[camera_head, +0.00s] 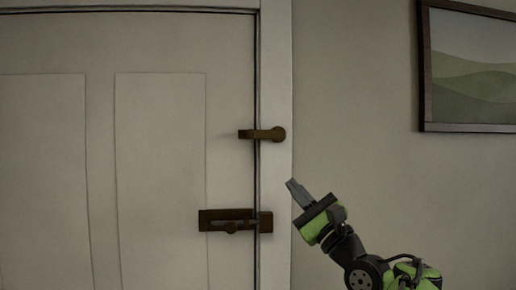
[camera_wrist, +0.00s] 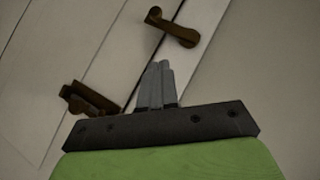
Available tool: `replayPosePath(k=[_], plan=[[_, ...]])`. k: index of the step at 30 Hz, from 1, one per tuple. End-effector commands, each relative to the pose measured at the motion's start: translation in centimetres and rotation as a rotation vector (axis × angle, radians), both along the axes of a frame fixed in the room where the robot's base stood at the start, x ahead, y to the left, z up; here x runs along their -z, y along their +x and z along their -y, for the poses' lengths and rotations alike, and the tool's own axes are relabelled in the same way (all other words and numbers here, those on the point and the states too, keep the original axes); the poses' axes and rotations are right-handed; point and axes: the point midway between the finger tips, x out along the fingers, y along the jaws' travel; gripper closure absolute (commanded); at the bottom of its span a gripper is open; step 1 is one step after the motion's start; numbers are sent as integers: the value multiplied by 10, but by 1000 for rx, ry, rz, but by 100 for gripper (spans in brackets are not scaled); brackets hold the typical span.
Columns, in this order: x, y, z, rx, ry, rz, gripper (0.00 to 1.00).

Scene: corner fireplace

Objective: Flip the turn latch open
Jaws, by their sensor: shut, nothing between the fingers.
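The turn latch (camera_head: 262,134) is a dark brass bar with a round pivot end on the white door frame. Its bar lies level across the gap onto the door (camera_head: 160,160). In the wrist view the turn latch (camera_wrist: 174,29) shows above and slightly right of my fingertips. My gripper (camera_head: 291,183) is below and a little right of the latch's round end, pointing up and left. In the wrist view my gripper (camera_wrist: 157,66) has its grey fingers together, empty and apart from the latch.
A dark brass slide bolt (camera_head: 230,224) sits lower on the door, reaching to the frame; it also shows at left in the wrist view (camera_wrist: 90,101). A framed picture (camera_head: 470,70) hangs on the wall at upper right. The wall between latch and picture is bare.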

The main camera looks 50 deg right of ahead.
Motion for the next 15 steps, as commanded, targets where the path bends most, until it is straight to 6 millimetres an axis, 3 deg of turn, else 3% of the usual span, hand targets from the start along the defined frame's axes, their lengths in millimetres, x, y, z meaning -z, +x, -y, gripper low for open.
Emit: replayPosePath(k=[5,15], plan=[[-6,9,1,-2,0,-2,100],[-51,67,10,-4,-1,-2,100]])
